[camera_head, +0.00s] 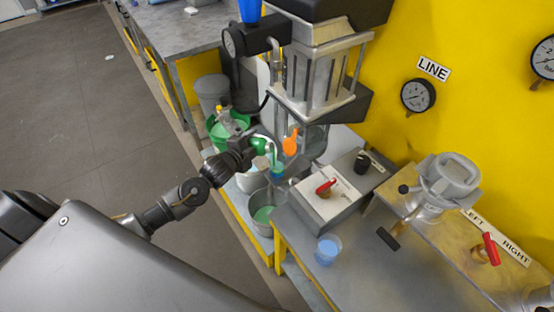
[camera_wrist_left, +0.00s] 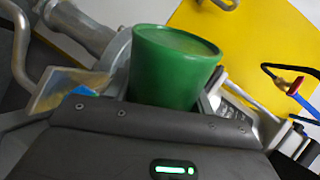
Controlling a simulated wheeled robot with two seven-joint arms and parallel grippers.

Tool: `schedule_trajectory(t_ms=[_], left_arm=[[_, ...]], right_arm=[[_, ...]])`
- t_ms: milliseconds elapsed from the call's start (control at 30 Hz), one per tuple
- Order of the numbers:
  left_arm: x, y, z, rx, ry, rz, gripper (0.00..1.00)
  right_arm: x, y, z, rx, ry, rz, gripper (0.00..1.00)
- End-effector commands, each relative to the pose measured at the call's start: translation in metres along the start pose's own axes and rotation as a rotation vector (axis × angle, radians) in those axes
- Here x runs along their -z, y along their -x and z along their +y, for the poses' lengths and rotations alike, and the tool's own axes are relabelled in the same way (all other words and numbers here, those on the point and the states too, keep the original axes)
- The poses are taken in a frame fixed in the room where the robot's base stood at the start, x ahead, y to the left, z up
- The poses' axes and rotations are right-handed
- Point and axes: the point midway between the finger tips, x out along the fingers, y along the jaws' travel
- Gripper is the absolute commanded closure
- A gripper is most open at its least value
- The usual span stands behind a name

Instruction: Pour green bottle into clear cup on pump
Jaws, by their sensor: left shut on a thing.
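My left gripper (camera_head: 246,151) is shut on the green bottle (camera_head: 259,145), beside the tall metal machine. In the left wrist view the bottle (camera_wrist_left: 177,65) shows as a wide green cylinder between the fingers. In the head view the bottle looks tilted toward the machine, and a thin green streak runs beside it. A small cup-like thing with blue-green colour (camera_head: 277,171) is just below and right of the bottle. I cannot tell whether it is the clear cup on the pump or whether liquid is entering it. My right gripper is not in view.
A clear cup with blue liquid (camera_head: 328,250) stands on the grey bench (camera_head: 365,285). A box with a red-handled valve (camera_head: 326,188) is behind it. A green bucket (camera_head: 222,132) and a grey bucket with green contents (camera_head: 262,217) are near my gripper. An orange part (camera_head: 290,142) hangs close by.

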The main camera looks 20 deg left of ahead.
Motion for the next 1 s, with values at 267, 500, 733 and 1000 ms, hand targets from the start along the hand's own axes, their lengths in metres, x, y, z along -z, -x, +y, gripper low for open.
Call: schedule_trajectory(t_ms=[267, 500, 733, 1000], left_arm=[[0.0006, 0.0003, -0.0020, 0.002, -0.009, -0.003, 0.77], [0.0011, 0.0005, -0.0026, 0.002, -0.019, -0.006, 0.77], [0.0017, 0.0007, -0.0031, 0.002, -0.026, -0.008, 0.77], [0.0028, 0.0009, -0.0037, 0.002, -0.035, -0.011, 0.77]], right_arm=[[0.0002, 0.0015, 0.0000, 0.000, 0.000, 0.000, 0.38], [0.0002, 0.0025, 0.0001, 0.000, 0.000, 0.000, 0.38], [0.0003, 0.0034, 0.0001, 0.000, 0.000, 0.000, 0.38], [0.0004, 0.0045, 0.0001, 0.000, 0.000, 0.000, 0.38]])
